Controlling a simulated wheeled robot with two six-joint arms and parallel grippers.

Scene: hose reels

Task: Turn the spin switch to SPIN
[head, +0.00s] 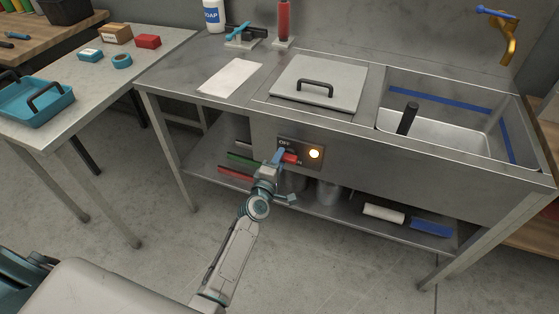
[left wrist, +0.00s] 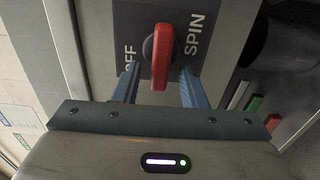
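The spin switch is a red knob (head: 290,158) on a dark plate on the sink unit's front, below the lidded part. In the left wrist view the knob (left wrist: 162,55) lies between the words OFF and SPIN, its long side running between them and pointing at neither. My left gripper (head: 279,158) is at the plate. In the left wrist view its two blue fingers (left wrist: 159,88) stand open on either side of the knob's near end, with small gaps. In the head view the gripper partly hides the lower label. My right gripper is not in view.
A lit lamp (head: 314,154) is right of the knob. Above are a grey lid (head: 318,84) with a black handle and a sink basin (head: 455,134). A lower shelf (head: 345,215) holds rolls and pots. A side table (head: 95,100) with a teal tray (head: 38,112) stands left.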

